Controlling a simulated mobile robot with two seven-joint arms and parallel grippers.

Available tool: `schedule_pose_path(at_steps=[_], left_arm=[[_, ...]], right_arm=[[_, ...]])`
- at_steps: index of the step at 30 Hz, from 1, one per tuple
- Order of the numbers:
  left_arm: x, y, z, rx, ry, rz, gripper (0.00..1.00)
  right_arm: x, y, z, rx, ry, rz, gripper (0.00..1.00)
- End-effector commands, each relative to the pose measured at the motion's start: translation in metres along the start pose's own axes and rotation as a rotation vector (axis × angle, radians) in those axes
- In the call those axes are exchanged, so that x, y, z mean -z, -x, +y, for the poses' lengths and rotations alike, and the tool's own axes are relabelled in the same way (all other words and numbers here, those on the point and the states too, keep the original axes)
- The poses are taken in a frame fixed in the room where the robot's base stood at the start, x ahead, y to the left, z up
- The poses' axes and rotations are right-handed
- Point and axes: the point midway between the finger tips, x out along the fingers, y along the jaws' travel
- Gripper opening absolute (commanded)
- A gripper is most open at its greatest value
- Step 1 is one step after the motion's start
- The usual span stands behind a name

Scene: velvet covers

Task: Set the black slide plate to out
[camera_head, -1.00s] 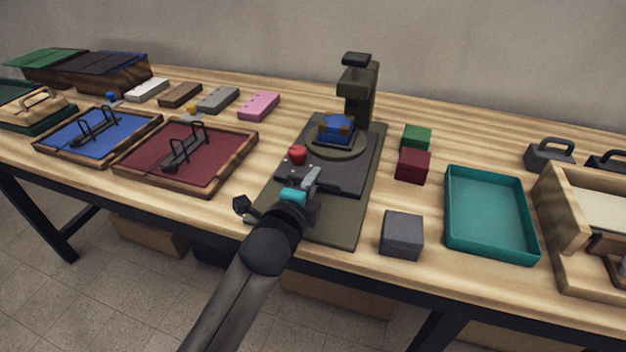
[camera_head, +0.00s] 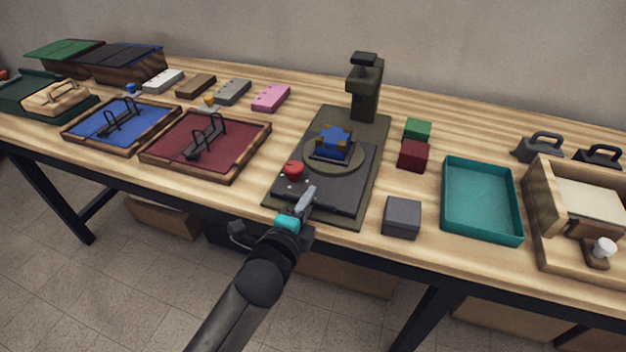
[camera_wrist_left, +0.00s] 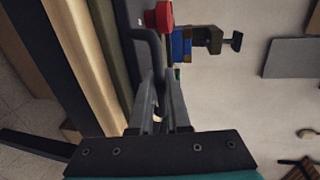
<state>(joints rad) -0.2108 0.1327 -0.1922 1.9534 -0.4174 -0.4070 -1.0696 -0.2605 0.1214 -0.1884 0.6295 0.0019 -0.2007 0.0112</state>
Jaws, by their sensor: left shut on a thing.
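The black slide plate (camera_head: 328,190) lies on the olive base (camera_head: 372,180) of the press, its front edge close to the base's front edge. A red knob (camera_head: 293,168) stands on its left side. A blue block (camera_head: 333,143) sits behind the knob on a round disc (camera_head: 356,162). My left gripper (camera_head: 306,199) is at the plate's front edge, shut on its dark handle bar (camera_wrist_left: 147,38). The fingers partly hide the bar in the wrist view, where the red knob (camera_wrist_left: 159,16) shows just beyond. My right gripper is out of view.
The press column (camera_head: 366,95) rises behind the disc. A grey block (camera_head: 402,217) stands close right of the base, with dark red (camera_head: 413,155) and green (camera_head: 417,129) blocks behind. A teal tray (camera_head: 452,205) is further right; a dark red tray (camera_head: 230,150) is left.

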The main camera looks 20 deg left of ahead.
Motion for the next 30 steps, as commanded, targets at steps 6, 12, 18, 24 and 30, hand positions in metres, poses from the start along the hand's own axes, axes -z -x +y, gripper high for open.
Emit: schedule_pose_path(at_steps=[6, 12, 18, 24, 30], left_arm=[[0.000, 0.009, 0.002, -0.001, 0.000, 0.000, 0.00], [0.000, 0.010, 0.004, -0.003, 0.000, 0.000, 0.00], [0.000, 0.009, 0.004, -0.003, 0.001, 0.000, 0.27], [0.000, 0.009, 0.002, 0.000, 0.000, 0.000, 0.27], [0.000, 0.018, 0.002, 0.000, 0.001, 0.001, 0.27]], right_arm=[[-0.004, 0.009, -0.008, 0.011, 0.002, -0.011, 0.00], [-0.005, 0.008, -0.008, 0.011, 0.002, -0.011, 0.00], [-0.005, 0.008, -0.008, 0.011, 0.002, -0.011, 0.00], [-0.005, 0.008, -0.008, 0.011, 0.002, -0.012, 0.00], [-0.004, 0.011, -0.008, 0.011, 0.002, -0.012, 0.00]])
